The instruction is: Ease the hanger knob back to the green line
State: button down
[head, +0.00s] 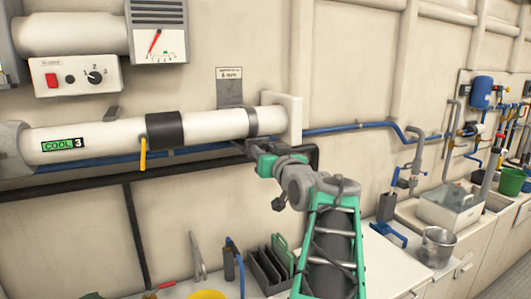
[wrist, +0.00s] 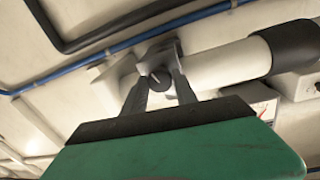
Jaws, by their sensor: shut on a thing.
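A white pipe (head: 205,128) runs along the wall with a grey hanger band (head: 252,122) near its right end. My gripper (head: 241,146) is at the underside of this band. In the wrist view, my gripper (wrist: 160,88) has its two grey fingers on either side of a dark round knob (wrist: 158,80) with a pale mark on its face, and is shut on it. The knob is hidden in the head view. I cannot make out a green line at the knob.
A black sleeve (head: 165,131) with a yellow lever (head: 143,154) sits on the pipe. A control box (head: 77,77) is above left. A blue hose (head: 350,125) and a black rail (head: 90,181) run close by. Counter items stand below.

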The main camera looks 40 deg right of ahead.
jog(key=n+b, duration=0.3)
jog(key=b, duration=0.5)
jog(key=shift+f+n, duration=0.15)
jog(key=shift+n, duration=0.25)
jog(key=c, duration=1)
grip_release()
jog(key=shift+o, duration=0.2)
jog(key=b+v, duration=0.1)
jog(key=v, duration=0.7)
jog(key=shift+b, duration=0.35)
